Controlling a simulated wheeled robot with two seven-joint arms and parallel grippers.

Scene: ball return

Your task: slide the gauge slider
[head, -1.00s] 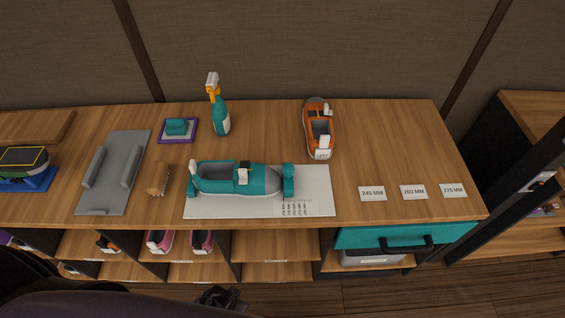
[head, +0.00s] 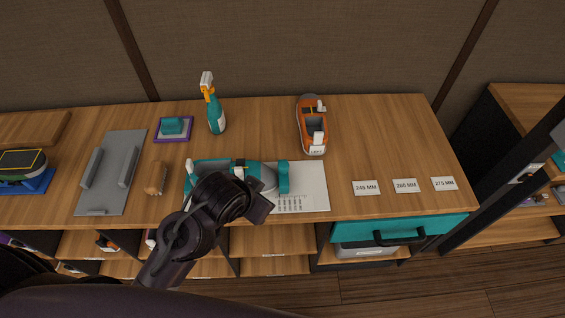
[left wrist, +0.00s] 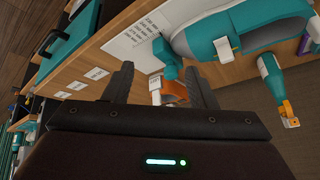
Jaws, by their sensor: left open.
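The gauge is a white printed sheet (head: 305,188) on the counter with a teal and grey shoe (head: 245,172) lying along it. The upright teal block (head: 283,177) at the shoe's right end looks like the slider. In the left wrist view the block (left wrist: 165,52) stands beside the shoe (left wrist: 235,28), beyond my fingers. My left gripper (head: 262,205) is over the sheet's front part, just in front of the block, and hides part of the shoe. In the left wrist view its fingers (left wrist: 160,82) are apart with nothing held between them. My right gripper is not in view.
An orange shoe (head: 312,128) stands behind the sheet, and a spray bottle (head: 216,112) stands back left. Size cards (head: 405,186) lie to the right. A grey board (head: 112,175) and a brush (head: 155,178) are left. A teal drawer (head: 350,231) is below. The counter's back right is clear.

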